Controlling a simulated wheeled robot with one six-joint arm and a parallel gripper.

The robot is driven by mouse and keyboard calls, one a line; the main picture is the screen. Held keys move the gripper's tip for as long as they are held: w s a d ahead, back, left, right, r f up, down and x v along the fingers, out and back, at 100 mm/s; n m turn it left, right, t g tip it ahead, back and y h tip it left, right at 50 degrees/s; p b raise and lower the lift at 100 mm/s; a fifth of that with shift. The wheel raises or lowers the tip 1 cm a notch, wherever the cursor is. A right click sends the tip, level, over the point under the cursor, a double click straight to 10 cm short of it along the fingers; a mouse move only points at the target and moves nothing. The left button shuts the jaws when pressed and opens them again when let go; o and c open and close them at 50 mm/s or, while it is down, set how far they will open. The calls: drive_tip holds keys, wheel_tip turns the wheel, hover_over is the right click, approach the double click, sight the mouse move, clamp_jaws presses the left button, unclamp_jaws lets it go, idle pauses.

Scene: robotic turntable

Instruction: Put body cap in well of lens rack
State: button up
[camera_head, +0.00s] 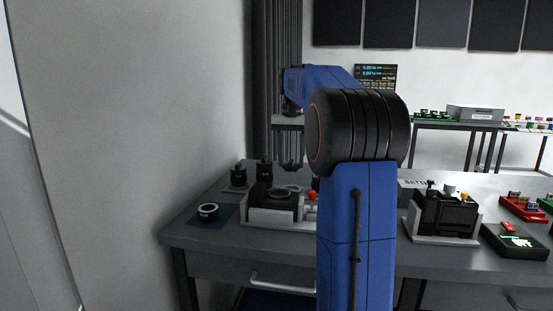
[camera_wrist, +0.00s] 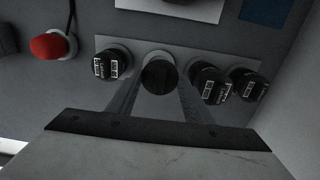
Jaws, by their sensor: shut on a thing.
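The body cap (camera_wrist: 159,77) is a small dark round disc, seen in the wrist view between the tips of my gripper (camera_wrist: 160,68). The fingers are shut on it. The cap is lined up over a pale round well of the grey lens rack (camera_wrist: 142,45). I cannot tell whether it is above the well or touching it. In the head view my gripper (camera_head: 292,166) points down over the back left of the bench. My arm hides part of the rack there, and the cap is not clear.
Black labelled lenses stand in the rack, one left of the cap (camera_wrist: 112,62) and two right (camera_wrist: 209,82) (camera_wrist: 248,85). A red button (camera_wrist: 48,46) is at left. A black ring (camera_head: 208,211) lies on a blue mat (camera_head: 225,219). A wall bounds the bench's left side.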

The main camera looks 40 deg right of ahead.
drive_tip(key=shift+w+d, duration=0.15)
drive_tip(key=shift+d, duration=0.15)
drive_tip(key=shift+f, duration=0.15)
drive_tip(key=shift+f, duration=2.8)
drive_tip(key=shift+f, duration=0.95)
drive_tip(key=o, duration=1.1)
